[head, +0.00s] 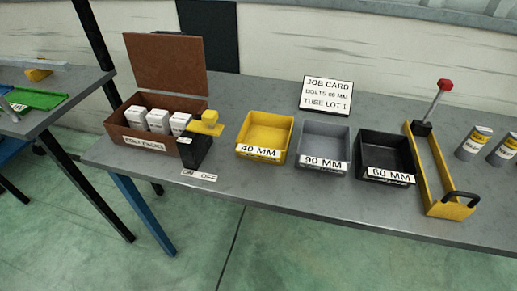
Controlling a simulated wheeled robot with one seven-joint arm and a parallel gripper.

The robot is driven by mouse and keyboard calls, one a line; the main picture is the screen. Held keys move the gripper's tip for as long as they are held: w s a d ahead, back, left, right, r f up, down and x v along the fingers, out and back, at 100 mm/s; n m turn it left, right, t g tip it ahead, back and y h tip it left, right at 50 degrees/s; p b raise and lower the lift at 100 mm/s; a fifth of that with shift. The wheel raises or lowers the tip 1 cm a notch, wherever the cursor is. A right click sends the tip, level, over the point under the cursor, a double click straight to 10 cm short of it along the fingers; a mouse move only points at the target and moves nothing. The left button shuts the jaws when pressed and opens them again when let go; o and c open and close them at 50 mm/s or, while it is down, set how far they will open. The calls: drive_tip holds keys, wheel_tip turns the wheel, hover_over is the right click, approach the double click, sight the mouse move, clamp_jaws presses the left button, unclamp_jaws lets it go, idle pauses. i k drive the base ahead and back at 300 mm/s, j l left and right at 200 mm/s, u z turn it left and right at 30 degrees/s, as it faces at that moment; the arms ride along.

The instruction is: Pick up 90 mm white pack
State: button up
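Three white packs stand in a row in the brown open box labelled "BOLT PACKS" (126,132) at the left of the bench: a left pack (135,117), a middle pack (158,121) and a right pack (180,123). Their print is too small to read, so I cannot tell which is the 90 mm one. The box's brown lid (166,63) stands raised behind it. The lower parts of the packs are hidden by the box wall. My gripper is not in view.
A black device with a yellow top (207,123) stands against the box's right side, above an on/off label (199,175). Yellow 40 mm (264,133), grey 90 mm (323,141) and black 60 mm (385,153) bins follow. A job card (327,95) and yellow frame (437,175) are nearby.

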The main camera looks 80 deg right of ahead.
sight(135, 115)
drive_tip(key=l+z, duration=0.5)
drive_tip(key=i+l+z, duration=0.15)
drive_tip(key=z, duration=0.3)
drive_tip(key=l, duration=0.1)
